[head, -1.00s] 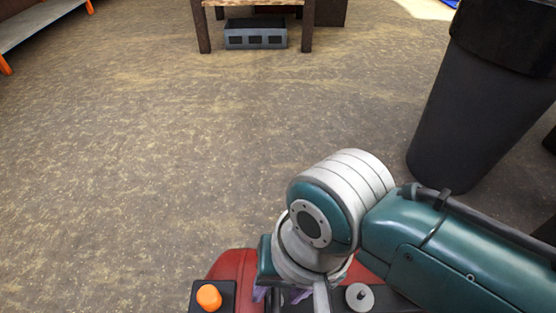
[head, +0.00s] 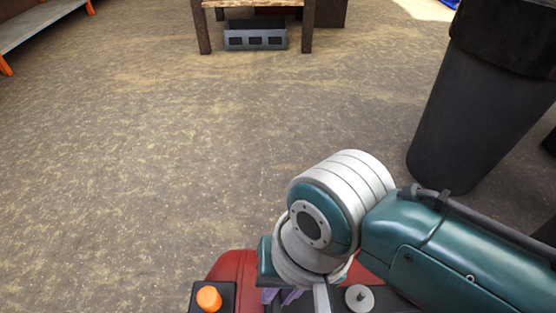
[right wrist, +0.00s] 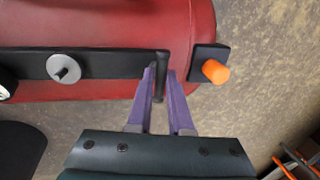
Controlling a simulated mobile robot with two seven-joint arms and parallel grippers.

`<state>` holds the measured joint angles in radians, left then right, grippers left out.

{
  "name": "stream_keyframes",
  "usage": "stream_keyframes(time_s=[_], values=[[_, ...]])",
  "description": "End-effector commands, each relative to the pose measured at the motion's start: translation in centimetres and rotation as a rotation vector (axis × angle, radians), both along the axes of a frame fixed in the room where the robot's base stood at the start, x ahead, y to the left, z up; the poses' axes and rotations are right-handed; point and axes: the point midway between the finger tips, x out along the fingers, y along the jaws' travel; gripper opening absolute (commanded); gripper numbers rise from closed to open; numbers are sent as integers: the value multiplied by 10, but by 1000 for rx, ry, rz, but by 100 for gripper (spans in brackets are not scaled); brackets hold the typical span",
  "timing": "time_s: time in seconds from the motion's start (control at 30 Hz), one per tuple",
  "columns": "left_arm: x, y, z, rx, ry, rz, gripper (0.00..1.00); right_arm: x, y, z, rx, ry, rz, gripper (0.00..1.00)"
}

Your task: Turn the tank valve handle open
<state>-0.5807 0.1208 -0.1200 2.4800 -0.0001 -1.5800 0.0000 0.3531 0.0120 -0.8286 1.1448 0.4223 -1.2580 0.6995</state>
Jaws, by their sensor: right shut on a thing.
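The red tank (head: 232,268) is at the bottom of the head view, and it fills the upper left of the right wrist view (right wrist: 110,24). A short dark valve handle (right wrist: 162,62) stands out at the right end of a black bar on the tank. My right gripper (right wrist: 161,74) has its two purple fingers on either side of this handle and is shut on it. In the head view my right gripper (head: 280,295) is partly hidden by my own wrist, and the handle cannot be made out there. My left gripper is in no view.
An orange knob (right wrist: 215,71) on a black block sits just right of the handle. A grey round knob (right wrist: 64,68) sits on the bar to the left. A dark bin (head: 475,110) stands at the right. The floor beyond the tank is clear up to a table (head: 203,28).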

Motion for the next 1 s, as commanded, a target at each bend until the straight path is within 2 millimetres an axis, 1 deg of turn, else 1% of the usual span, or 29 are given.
stream_keyframes(time_s=[0.17, 0.37, 0.67, 1.0], values=[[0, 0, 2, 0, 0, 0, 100, 0, 0, 0, 0, 1, 46, 0], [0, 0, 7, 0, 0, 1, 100, 1, 0, 1, 0, 1, 167, 0], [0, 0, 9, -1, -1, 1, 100, 2, 0, 0, 0, 2, 442, 0], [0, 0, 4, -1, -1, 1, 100, 3, 1, -1, 0, 1, 766, 0]])
